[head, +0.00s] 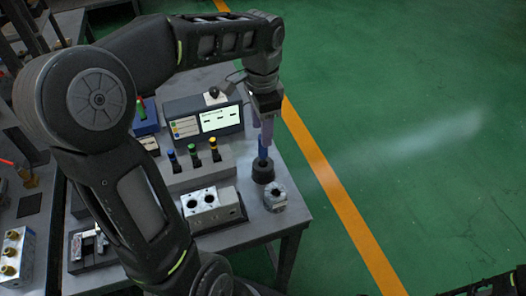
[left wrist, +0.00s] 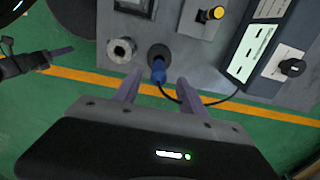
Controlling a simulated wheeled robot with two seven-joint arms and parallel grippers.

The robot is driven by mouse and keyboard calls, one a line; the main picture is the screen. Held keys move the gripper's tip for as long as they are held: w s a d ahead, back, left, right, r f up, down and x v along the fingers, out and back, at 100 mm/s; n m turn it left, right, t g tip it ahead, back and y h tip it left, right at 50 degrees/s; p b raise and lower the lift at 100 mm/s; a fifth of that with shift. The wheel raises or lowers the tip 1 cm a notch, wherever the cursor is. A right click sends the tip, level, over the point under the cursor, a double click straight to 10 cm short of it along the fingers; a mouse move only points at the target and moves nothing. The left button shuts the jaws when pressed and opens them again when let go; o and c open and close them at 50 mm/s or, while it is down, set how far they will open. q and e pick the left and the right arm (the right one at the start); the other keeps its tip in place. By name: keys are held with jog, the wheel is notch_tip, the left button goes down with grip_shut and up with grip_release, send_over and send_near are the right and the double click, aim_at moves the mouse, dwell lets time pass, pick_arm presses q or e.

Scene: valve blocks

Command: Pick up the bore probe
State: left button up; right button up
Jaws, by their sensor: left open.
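The bore probe (left wrist: 158,70) has a blue handle and stands in a round dark holder (head: 263,172) near the table's right edge. A dark cable runs from it to the display unit. My left gripper (head: 266,132) points down from above the probe. In the left wrist view its two fingers (left wrist: 157,84) are apart, with the blue handle showing between and just beyond their tips. I cannot tell whether they touch it. In the head view the fingers hide part of the probe. My right gripper (left wrist: 52,57) shows at the left of the left wrist view, away from the table.
A metal ring block (head: 275,197) stands close in front of the holder. A silver valve block (head: 201,203) and a row of coloured plugs (head: 194,153) are to the left. The display unit (head: 205,118) stands behind. Green floor is free beyond the table's right edge.

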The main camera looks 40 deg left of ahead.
aim_at(263, 156)
pick_arm(q)
jog(key=shift+f, duration=0.8)
jog(key=shift+d+f+p, duration=0.15)
jog(key=shift+f+p, duration=0.3)
jog(key=shift+f, duration=2.15)
grip_shut()
